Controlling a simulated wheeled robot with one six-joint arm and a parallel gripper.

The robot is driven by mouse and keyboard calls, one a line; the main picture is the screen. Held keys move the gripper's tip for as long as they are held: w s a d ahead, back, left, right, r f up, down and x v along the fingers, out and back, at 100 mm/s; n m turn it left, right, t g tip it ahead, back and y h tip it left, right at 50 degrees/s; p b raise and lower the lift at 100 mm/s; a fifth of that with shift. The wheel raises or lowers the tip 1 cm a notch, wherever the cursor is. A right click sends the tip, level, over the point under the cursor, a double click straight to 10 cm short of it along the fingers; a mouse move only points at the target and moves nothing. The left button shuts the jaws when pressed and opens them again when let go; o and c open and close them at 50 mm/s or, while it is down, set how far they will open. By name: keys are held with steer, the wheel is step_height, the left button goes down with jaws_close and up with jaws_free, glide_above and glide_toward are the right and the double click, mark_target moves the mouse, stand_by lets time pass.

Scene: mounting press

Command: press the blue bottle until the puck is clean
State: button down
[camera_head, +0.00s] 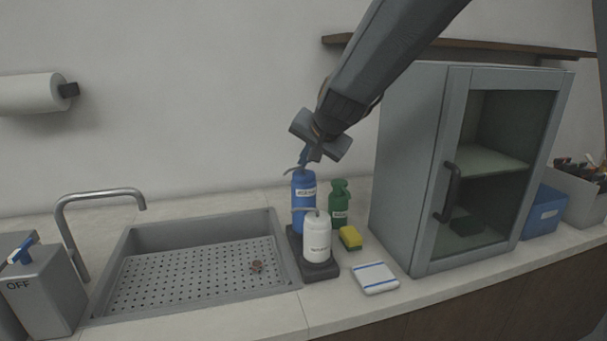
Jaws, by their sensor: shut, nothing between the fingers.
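The blue bottle (303,205) stands upright at the back of a dark tray (323,269), to the right of the sink. Its pump top is partly hidden by my gripper (314,157), which is shut and sits right above it; I cannot tell whether they touch.
A white pump bottle (316,238) stands in front of the blue one, and a green bottle (339,204) to its right. A yellow sponge (350,238) and folded cloth (375,278) lie nearby. A grey glass-door cabinet (408,165) stands right; the sink (205,230) and faucet (62,225) are left.

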mark_target(306, 175)
stand_by(0.7)
steer(key=shift+f+b, duration=0.45)
steer(key=shift+f+b, duration=0.45)
stand_by(0.7)
steer(key=shift+r+p, duration=0.85)
steer(key=shift+r, duration=0.05)
steer(key=shift+r, duration=0.1)
step_height(306, 175, up, 5)
steer(key=p, duration=0.4)
steer(key=shift+p, duration=0.35)
